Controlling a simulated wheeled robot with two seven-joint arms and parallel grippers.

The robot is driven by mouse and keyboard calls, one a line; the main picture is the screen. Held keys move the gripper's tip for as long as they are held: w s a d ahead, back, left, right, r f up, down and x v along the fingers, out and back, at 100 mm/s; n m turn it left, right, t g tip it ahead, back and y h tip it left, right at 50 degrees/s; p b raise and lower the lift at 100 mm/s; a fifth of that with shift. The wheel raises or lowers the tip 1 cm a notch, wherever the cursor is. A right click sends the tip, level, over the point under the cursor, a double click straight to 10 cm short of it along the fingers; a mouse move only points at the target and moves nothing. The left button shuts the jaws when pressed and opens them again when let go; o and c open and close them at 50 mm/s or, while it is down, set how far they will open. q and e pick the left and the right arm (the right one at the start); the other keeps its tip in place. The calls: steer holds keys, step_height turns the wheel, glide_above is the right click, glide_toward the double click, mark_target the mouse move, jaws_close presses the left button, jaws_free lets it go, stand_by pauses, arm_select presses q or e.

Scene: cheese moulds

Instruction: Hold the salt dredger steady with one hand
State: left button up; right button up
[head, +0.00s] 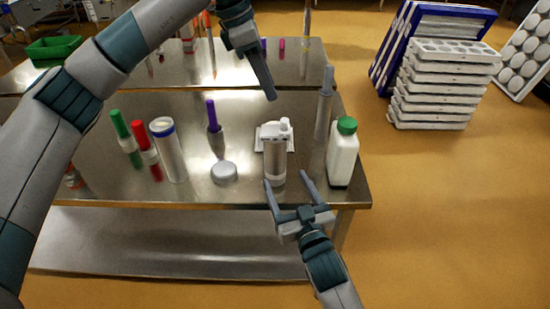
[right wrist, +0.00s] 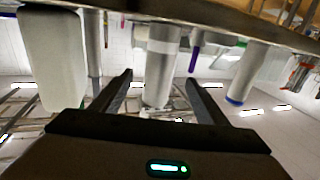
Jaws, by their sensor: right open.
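A pale grey upright cylinder with a white top, which looks like the salt dredger (head: 274,158), stands near the front edge of the steel table (head: 240,190). My right gripper (head: 287,182) is open just in front of it, fingers pointing at its lower part. In the right wrist view, which is upside down, the dredger (right wrist: 160,65) shows between the two fingertips (right wrist: 158,79), with a gap on each side and no visible contact. My left gripper (head: 264,86) hangs above the table's back part, apart from the dredger; its fingers overlap, so its opening is unclear.
A white bottle with green cap (head: 342,155) and a tall grey cylinder (head: 324,105) stand right of the dredger. A round grey lid (head: 224,172), a purple-topped item (head: 213,118) and a blue-rimmed cylinder (head: 170,155) stand left. Stacked white trays (head: 440,85) are beyond the table.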

mark_target(275, 158)
steer(key=x, duration=1)
steer(key=shift+w, duration=0.3)
steer(key=c, duration=1.4)
arm_select(q)
steer(key=shift+o, duration=0.5)
steer(key=shift+d, duration=0.1)
